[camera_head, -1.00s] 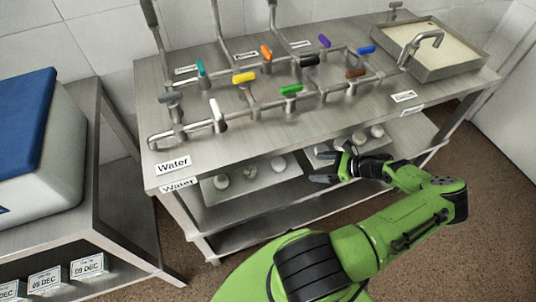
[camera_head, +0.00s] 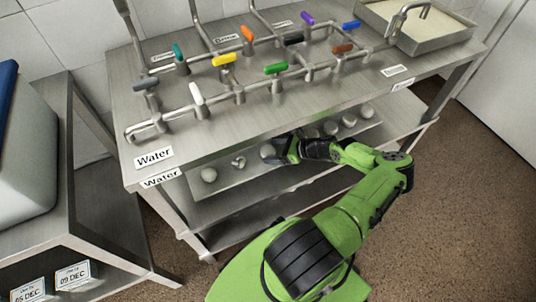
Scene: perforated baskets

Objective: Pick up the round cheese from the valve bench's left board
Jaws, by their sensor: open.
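The valve bench's left board (camera_head: 228,189) lies on the shelf under the bench top. Three small pale things stand on it: a round one at the left (camera_head: 209,175), a smaller lumpy one in the middle (camera_head: 239,163), and a round one at the right (camera_head: 267,152). Which is the round cheese I cannot tell for sure at this size. My gripper (camera_head: 279,150) is open under the bench's front edge, right beside the right-hand round thing. The black fingers partly cover that side; whether they touch it I cannot tell.
Several more pale round things, one of them here (camera_head: 349,120), sit right of my gripper on the shelf. The bench top (camera_head: 150,110) with pipes and coloured valves overhangs the board. A lower shelf (camera_head: 230,235) is clear. A side table (camera_head: 90,220) stands at the left.

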